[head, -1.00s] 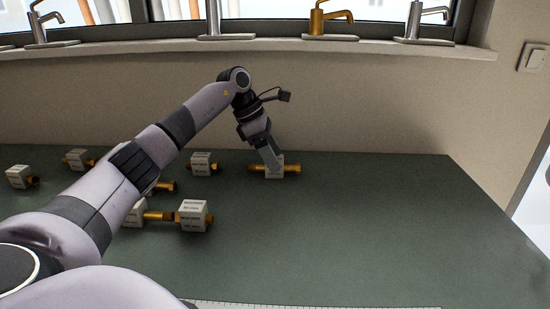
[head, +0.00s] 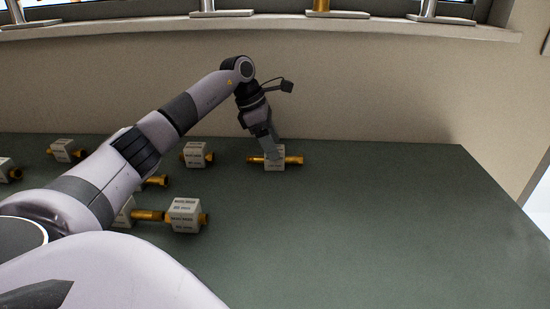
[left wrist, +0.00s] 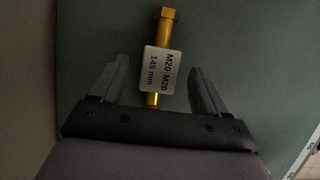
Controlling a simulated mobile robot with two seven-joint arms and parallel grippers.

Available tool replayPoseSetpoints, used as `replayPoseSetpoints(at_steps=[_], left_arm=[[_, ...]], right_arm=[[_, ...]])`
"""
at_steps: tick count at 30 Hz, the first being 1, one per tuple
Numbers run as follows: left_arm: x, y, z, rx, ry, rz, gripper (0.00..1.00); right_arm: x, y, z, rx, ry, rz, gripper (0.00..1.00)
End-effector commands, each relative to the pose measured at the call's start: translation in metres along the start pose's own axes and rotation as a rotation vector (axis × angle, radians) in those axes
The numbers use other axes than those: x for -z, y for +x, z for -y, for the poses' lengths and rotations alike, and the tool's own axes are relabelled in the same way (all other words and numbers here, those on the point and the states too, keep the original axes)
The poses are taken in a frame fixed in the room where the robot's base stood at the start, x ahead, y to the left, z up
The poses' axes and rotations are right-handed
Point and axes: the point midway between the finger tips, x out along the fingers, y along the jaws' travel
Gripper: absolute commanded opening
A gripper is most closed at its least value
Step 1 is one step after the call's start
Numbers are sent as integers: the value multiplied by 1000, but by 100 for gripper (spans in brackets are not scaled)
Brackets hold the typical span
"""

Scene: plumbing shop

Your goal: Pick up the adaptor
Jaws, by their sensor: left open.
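A brass adaptor with a white label block (head: 275,162) lies on the green table at the back, its brass ends sticking out left and right. In the left wrist view the adaptor (left wrist: 162,68) lies between my fingers, with its label reading M20 M20 145 mm. My left gripper (head: 270,150) is directly over it, pointing down. In the left wrist view the left gripper (left wrist: 158,82) is open, with one finger on each side of the label block and a gap on both sides. My right gripper does not show.
Several other labelled brass adaptors lie to the left, such as one at the front (head: 185,215), one behind it (head: 196,155) and one far left (head: 62,150). The right of the table (head: 380,230) is clear. Taps stand on the windowsill (head: 370,26).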

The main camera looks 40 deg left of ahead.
Motion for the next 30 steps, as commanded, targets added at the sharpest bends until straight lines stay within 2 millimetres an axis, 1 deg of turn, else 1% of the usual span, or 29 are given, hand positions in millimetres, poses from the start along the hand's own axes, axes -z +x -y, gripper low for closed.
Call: replayPoseSetpoints(at_steps=[1, 4, 7, 13, 14, 15, 17, 18, 19, 26, 30], left_arm=[[0, 8, 1, 3, 0, -1, 74], [-1, 19, 1, 2, 0, 1, 74], [0, 23, 1, 1, 0, 1, 74], [0, 23, 0, 0, 0, 1, 74], [0, 23, 0, 0, 0, 1, 65], [0, 23, 0, 0, 0, 1, 52], [0, 23, 0, 0, 0, 1, 32], [0, 23, 0, 0, 0, 1, 19], [0, 23, 0, 0, 0, 1, 13], [-1, 22, 0, -1, 0, 2, 13], [-3, 18, 0, -2, 1, 3, 13]], right_arm=[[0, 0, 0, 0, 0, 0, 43], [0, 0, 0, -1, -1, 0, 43], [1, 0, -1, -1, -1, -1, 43], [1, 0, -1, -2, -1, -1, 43], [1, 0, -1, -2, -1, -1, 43], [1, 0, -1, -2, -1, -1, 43], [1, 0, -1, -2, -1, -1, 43], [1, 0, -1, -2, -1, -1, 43], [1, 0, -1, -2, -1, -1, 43], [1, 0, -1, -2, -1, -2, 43], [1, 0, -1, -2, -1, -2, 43]])
